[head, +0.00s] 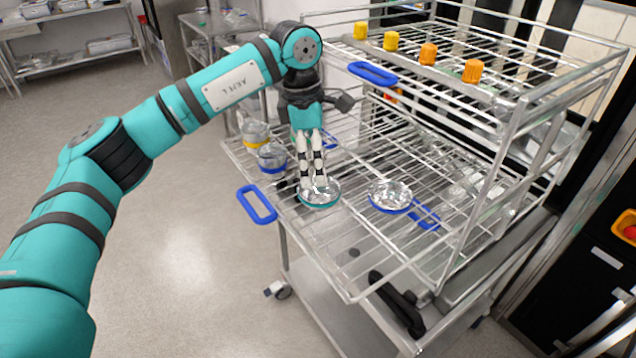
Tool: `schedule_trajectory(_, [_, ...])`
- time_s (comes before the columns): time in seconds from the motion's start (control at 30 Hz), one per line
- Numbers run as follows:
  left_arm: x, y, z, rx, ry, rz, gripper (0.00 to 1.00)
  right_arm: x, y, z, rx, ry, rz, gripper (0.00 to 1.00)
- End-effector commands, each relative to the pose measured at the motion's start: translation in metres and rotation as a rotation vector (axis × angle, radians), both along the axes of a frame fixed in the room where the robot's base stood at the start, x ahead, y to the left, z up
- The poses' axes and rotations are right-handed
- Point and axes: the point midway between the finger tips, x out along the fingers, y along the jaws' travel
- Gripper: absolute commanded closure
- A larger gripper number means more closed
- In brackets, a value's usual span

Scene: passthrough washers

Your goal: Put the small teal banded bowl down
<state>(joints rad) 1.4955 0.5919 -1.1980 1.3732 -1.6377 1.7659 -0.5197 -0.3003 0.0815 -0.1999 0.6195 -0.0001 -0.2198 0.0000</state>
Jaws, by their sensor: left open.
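The small teal banded bowl (320,198) rests on the lower wire shelf (352,262) near its front left edge, and looks upright. My left gripper (317,184) points down at this bowl with its fingertips at or inside the rim. It is open, and whether the fingers touch the bowl cannot be told. My right gripper is not in view.
A blue banded glass bowl (390,196) stands to the right on the same shelf. Glass jars with a blue band (272,160) and a yellow band (255,134) stand left of my gripper. An upper rack (440,68) with orange and yellow caps overhangs behind. Shelf in front of the bowls is clear.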

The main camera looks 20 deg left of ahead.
Motion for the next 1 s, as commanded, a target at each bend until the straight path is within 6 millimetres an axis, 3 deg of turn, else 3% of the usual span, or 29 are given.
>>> schedule_trajectory(0.13, [-0.001,0.003,0.026,0.0,-0.002,0.0,0.0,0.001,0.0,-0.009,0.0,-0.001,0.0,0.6])
schedule_trajectory(0.3, [-0.001,0.005,0.042,0.0,-0.001,0.0,0.0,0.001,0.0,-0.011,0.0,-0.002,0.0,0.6])
schedule_trajectory(1.0, [-0.002,0.006,0.045,0.001,0.001,0.0,0.0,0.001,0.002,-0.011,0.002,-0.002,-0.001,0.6])
